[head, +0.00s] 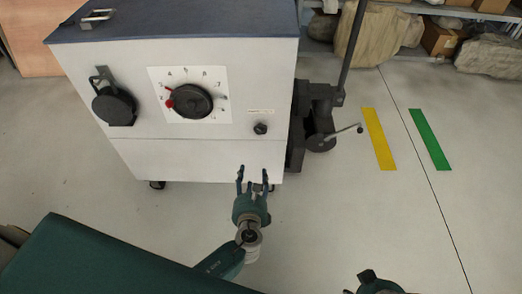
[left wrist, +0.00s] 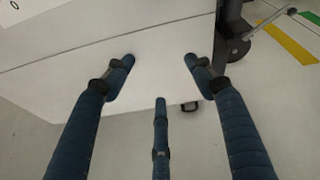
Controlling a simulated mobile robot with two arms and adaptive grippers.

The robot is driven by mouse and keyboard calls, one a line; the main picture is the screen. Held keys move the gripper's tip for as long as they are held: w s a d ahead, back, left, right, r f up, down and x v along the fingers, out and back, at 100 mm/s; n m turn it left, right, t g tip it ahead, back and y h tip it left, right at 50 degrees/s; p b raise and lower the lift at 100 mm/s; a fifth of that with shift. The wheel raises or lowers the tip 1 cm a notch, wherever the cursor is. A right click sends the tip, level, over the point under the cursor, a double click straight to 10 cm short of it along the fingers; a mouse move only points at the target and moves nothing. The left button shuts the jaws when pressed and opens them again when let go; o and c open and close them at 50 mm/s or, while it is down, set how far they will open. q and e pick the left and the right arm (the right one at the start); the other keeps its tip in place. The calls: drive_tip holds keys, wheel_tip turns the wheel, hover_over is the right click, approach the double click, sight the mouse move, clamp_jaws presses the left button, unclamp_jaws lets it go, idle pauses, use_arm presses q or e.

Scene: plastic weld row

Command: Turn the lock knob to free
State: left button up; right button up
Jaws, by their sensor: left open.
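A small black knob (head: 261,128) sits low on the right of the white cabinet's front (head: 205,152), under a small label too small to read. It points roughly straight at me, and its setting cannot be read. My left gripper (head: 254,174) is open and empty, below the knob and close to the lower front panel. In the left wrist view its blue fingers (left wrist: 160,76) are spread before the plain white panel (left wrist: 155,65), with nothing between them. The small knob does not show in that view. No fingers of my right gripper show.
A large black dial with a red pointer (head: 190,101) sits on a white numbered plate. A round black handle (head: 114,105) is at its left. A dark column with a crank (head: 322,141) stands right of the cabinet. Floor strips, yellow (head: 378,139) and green (head: 429,139), lie on open floor.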

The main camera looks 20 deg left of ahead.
sight(261, 130)
use_arm(q)
drive_tip(key=w+d+r+m+t+b, duration=0.2)
drive_tip(key=w+r+m+t+b, duration=0.2)
drive_tip(key=r, duration=0.4)
drive_tip(key=shift+y, duration=0.4)
drive_tip(key=b+x, duration=0.1)
drive_tip(key=x, duration=0.8)
drive_tip(key=shift+w+a+f, duration=0.15)
drive_tip(key=shift+w+a, duration=0.05)
drive_tip(key=shift+a, duration=0.05)
drive_tip(key=shift+w+a, duration=0.1)
drive_tip(key=shift+w, duration=0.15)
use_arm(e)
drive_tip(key=w+a+r+t+y, duration=0.1)
drive_tip(key=w+a+r+t, duration=0.2)
drive_tip(key=w+r+t, duration=0.2)
drive_tip(key=w+r, duration=0.3)
drive_tip(key=w, duration=0.2)
drive_tip(key=shift+t, duration=0.3)
use_arm(q)
drive_tip(key=shift+c, duration=0.2)
use_arm(e)
drive_tip(key=shift+s+a, duration=0.1)
use_arm(q)
drive_tip(key=c, duration=1.1)
